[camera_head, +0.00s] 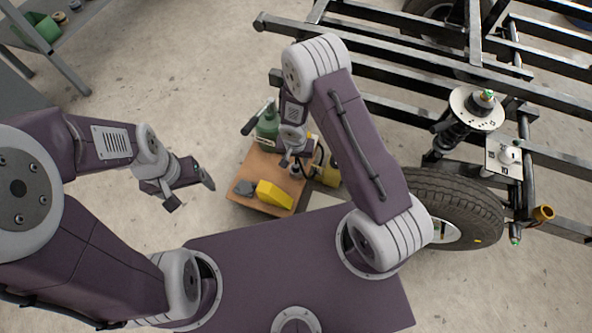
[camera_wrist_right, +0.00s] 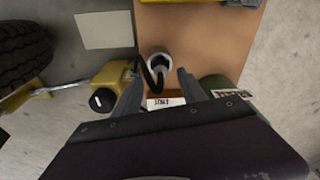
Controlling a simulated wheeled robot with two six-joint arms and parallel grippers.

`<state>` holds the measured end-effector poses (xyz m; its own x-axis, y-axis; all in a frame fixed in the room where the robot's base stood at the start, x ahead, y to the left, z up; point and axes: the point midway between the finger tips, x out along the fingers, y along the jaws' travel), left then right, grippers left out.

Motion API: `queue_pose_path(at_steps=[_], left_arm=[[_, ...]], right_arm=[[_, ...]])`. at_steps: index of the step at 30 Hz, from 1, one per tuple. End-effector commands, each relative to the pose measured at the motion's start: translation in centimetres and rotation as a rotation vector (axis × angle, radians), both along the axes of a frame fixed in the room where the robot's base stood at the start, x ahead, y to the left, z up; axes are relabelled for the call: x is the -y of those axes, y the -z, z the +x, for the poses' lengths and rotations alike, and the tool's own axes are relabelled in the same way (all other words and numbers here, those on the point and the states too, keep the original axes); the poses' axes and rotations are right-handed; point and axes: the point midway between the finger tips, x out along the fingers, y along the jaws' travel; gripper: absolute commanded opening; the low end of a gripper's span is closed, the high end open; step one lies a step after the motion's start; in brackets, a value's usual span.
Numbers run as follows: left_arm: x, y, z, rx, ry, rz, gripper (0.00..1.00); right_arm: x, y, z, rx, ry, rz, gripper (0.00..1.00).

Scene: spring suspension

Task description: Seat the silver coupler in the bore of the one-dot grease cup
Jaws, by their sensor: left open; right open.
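In the right wrist view a round silver-rimmed piece (camera_wrist_right: 160,62) with a dark centre stands on the wooden top, and a curved black hose (camera_wrist_right: 150,75) meets it. I cannot tell if it is the silver coupler, a grease cup or both together; no dots are readable. My right gripper (camera_wrist_right: 160,90) is open, its fingers on either side just short of this piece, nothing clearly between them. In the head view the right gripper (camera_head: 294,160) is over the stand and partly hides the piece. My left gripper (camera_head: 190,194) is open and empty, left of the stand.
A tyre (camera_head: 462,205) and black frame are right.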

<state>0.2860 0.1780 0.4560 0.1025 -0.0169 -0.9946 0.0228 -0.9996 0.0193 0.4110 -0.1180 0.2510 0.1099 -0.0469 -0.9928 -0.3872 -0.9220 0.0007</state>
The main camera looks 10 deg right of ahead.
Motion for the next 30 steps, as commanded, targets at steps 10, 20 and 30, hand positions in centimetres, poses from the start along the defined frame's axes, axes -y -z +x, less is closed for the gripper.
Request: queue_pose_path(at_steps=[10, 20, 30], left_arm=[[0.0, 3.3, 0.0, 0.0, 0.0, 0.0, 0.85], [0.0, 2.9, 0.0, 0.0, 0.0, 0.0, 0.85], [0.0, 2.7, 0.0, 0.0, 0.0, 0.0, 0.85]], right_arm=[[0.2, 5.2, 0.6, 0.0, 0.0, 0.0, 0.49], [0.2, 4.9, 0.7, 0.0, 0.0, 0.001, 0.13], [0.2, 4.6, 0.7, 0.0, 0.0, 0.001, 0.0]])
